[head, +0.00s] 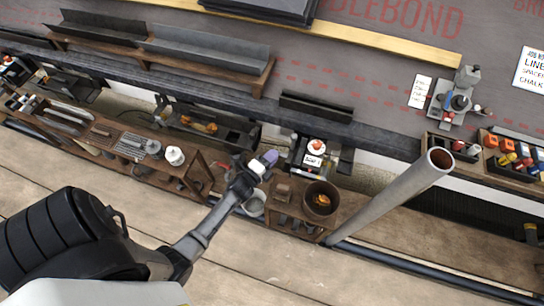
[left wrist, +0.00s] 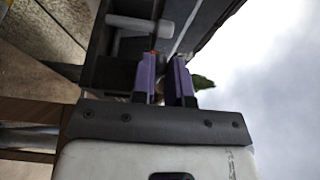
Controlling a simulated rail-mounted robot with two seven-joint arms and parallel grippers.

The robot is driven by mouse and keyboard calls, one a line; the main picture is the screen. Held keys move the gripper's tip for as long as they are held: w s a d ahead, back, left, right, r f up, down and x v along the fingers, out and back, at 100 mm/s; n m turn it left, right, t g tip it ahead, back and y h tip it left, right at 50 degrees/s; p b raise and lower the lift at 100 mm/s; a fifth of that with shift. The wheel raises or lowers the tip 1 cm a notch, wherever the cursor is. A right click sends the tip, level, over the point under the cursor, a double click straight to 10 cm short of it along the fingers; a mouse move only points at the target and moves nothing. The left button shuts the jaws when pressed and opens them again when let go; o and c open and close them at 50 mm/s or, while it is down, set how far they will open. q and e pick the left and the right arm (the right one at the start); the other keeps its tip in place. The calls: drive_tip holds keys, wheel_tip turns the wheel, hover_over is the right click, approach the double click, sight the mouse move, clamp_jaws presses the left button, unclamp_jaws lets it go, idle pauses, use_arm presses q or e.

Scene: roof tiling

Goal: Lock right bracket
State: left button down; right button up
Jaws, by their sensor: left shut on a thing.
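My left gripper (head: 264,163) reaches in from the lower left over the gutter edge, with purple-lined fingers. It is beside a dark bracket-like unit (head: 317,157) with a white label and red top, which stands to its right. In the left wrist view the purple fingers (left wrist: 166,80) are close together at a dark part (left wrist: 112,72), with a narrow gap between them. What they grip is mostly hidden and I cannot make out its shape. I cannot tell for sure which part is the right bracket. My right gripper is not in view.
A grey pipe (head: 392,197) slants up right of the gripper. A wooden box with a brown bucket (head: 321,199) stands close by. A tool tray (head: 110,138) lies left. Dark metal troughs (head: 205,47) rest on the roof. Bare planks (head: 330,275) fill the front.

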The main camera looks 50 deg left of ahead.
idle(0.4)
use_arm(q)
drive_tip(key=c, duration=1.1)
unclamp_jaws()
drive_tip(key=s+p, duration=0.1)
drive_tip(key=s, duration=0.3)
drive_tip(key=s+d+p, duration=0.1)
drive_tip(key=s+p, duration=0.1)
drive_tip(key=s, duration=0.3)
drive_tip(key=s+p, duration=0.2)
drive_tip(key=s, duration=0.2)
drive_tip(key=shift+s+d+f, duration=0.1)
drive_tip(key=shift+s+d, duration=0.25)
drive_tip(key=shift+s, duration=0.05)
